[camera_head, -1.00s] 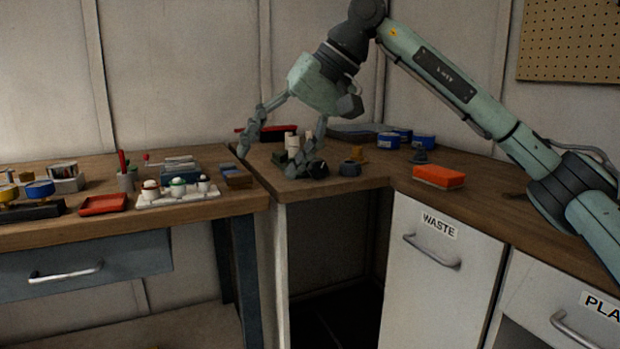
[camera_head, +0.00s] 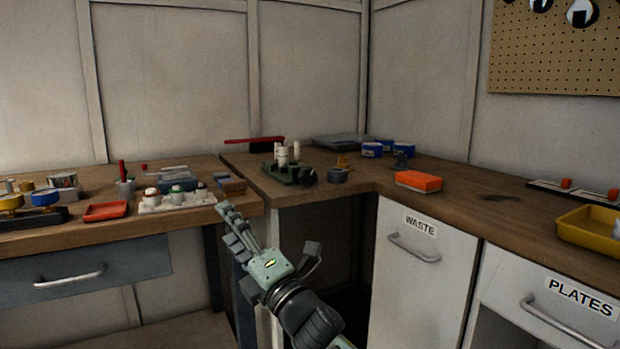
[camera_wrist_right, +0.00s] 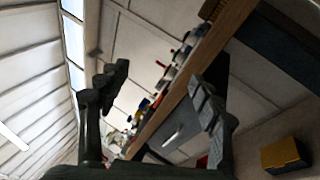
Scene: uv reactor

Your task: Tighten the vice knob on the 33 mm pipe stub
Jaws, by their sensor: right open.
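The vice (camera_head: 282,174) is a small dark green block on the bench near the corner. Pale upright pipe stubs (camera_head: 289,152) stand at it, and its dark round knob (camera_head: 307,176) faces the front right. I cannot tell the stubs' sizes. My right gripper (camera_head: 268,228) is below and in front of the bench edge, apart from the vice, open and empty. In the right wrist view its two fingers (camera_wrist_right: 160,88) are spread wide with nothing between them. My left gripper is not in view.
The left bench holds a red tray (camera_head: 105,211) and a white rack (camera_head: 175,200) of capped items. An orange sponge-like block (camera_head: 418,181), blue tins (camera_head: 372,150) and a yellow tray (camera_head: 592,229) are on the right bench. Below are the WASTE door (camera_head: 412,265) and an open gap beside it.

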